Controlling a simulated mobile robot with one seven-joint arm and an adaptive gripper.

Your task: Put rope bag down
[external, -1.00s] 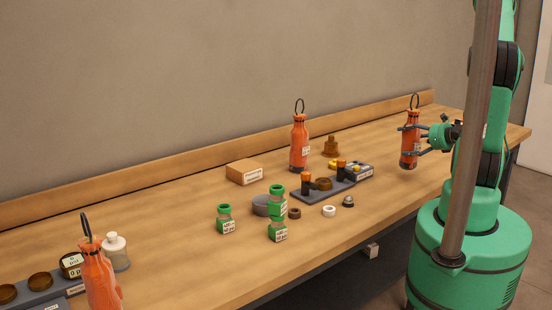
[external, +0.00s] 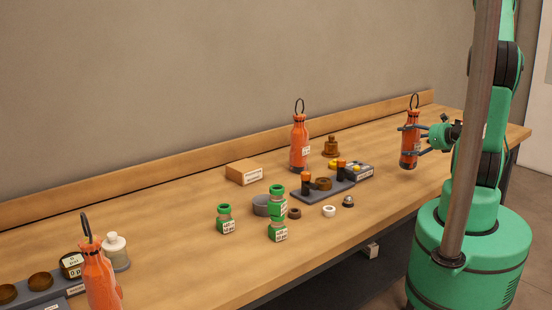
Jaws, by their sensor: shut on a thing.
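An orange bottle-shaped rope bag (external: 409,152) with a black loop on top is upright at the right part of the bench. My gripper (external: 412,139) is shut around its body from the right. Its base is at or just above the bench top; I cannot tell if it touches. Two similar orange rope bags stand elsewhere: one at the back middle (external: 299,146) and one at the front left (external: 100,278).
The wooden bench (external: 160,230) carries several green-lidded jars (external: 226,220), a cardboard box (external: 245,172), a dark tray (external: 322,190) with small parts, a brass weight (external: 331,147) and a white-capped bottle (external: 116,252). Bare wood lies around the held bag.

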